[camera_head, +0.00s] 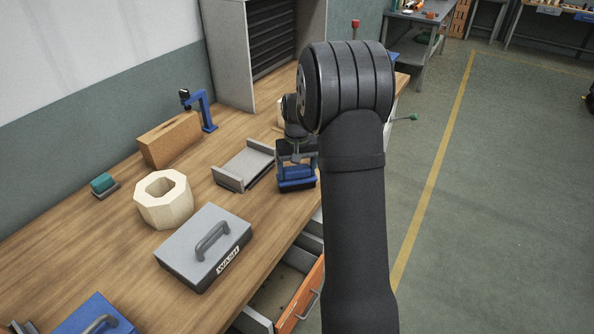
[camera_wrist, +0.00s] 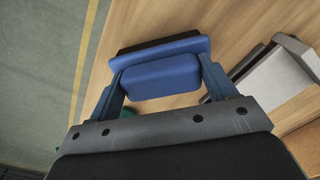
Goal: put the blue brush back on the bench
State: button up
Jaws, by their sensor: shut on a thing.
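The blue brush (camera_head: 297,184) is in my gripper (camera_head: 296,160), over the front part of the wooden bench (camera_head: 120,235). In the wrist view, the brush (camera_wrist: 160,74) lies crosswise between the two fingers (camera_wrist: 160,85), which are shut on its blue block. A dark strip shows along the brush's far edge in that view and along its underside in the head view. I cannot tell whether the brush touches the bench top. My arm hides part of the bench behind and to the right of the gripper.
A grey open-sided tray (camera_head: 244,167) stands just left of the brush. Further left are a pale octagonal block (camera_head: 163,199), a grey WASH box (camera_head: 205,254), a teal-topped block (camera_head: 103,184) and a wooden block (camera_head: 170,140). An orange-fronted drawer (camera_head: 302,297) hangs open below the bench.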

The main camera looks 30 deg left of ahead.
aim_at(297, 169)
jog(key=shift+f, duration=0.25)
jog(key=o, duration=1)
jog(key=shift+f, duration=0.15)
jog(key=shift+o, duration=0.2)
notch_tip(297, 169, up, 12)
jog(key=shift+r, duration=0.2)
jog(key=shift+f, duration=0.1)
jog(key=shift+f, duration=4.25)
